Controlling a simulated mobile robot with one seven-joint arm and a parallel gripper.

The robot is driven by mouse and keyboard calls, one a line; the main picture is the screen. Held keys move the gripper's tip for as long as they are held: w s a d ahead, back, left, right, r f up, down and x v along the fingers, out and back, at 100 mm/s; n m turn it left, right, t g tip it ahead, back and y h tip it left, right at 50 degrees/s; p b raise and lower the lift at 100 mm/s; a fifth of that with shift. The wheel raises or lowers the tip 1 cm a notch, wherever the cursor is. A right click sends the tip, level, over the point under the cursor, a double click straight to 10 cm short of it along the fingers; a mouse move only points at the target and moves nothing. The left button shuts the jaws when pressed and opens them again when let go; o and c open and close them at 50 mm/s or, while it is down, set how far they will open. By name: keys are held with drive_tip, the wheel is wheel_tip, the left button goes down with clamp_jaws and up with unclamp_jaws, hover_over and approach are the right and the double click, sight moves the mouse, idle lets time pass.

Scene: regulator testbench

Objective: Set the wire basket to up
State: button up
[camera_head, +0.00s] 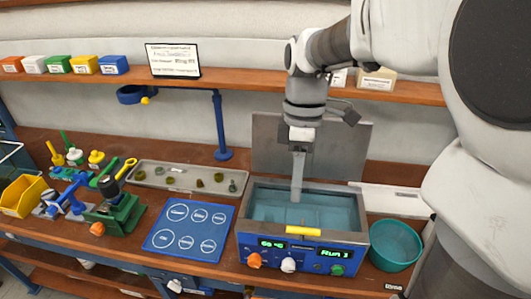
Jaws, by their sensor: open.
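A blue-fronted tank unit (300,262) with a grey metal rim stands on the bench, holding bluish-green liquid (265,210). A yellow bar handle (303,231) sits at the front rim of the tank; it may belong to the wire basket, but I cannot make out the basket's mesh. My gripper (296,197) points straight down over the tank, behind the yellow handle and apart from it in the picture. It is open, seen edge-on, and nothing shows between its fingers. Whether its tips touch the liquid is unclear.
The raised grey lid (345,150) stands behind the tank. A teal round tub (395,244) is close on the right. A blue mat with circles (188,229), a tray of small parts (180,180) and a green vise (115,212) lie left. A wooden shelf (240,80) crosses above.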

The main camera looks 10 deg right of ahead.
sight(292, 227)
drive_tip(key=f, duration=0.4)
drive_tip(key=s+f, duration=0.1)
drive_tip(key=f, duration=0.3)
drive_tip(key=s+f, duration=0.1)
drive_tip(key=f, duration=0.3)
drive_tip(key=shift+s+a+f+b, duration=0.1)
drive_tip(key=shift+s+a+b, duration=0.05)
drive_tip(key=shift+a+b, duration=0.25)
clamp_jaws()
idle(0.7)
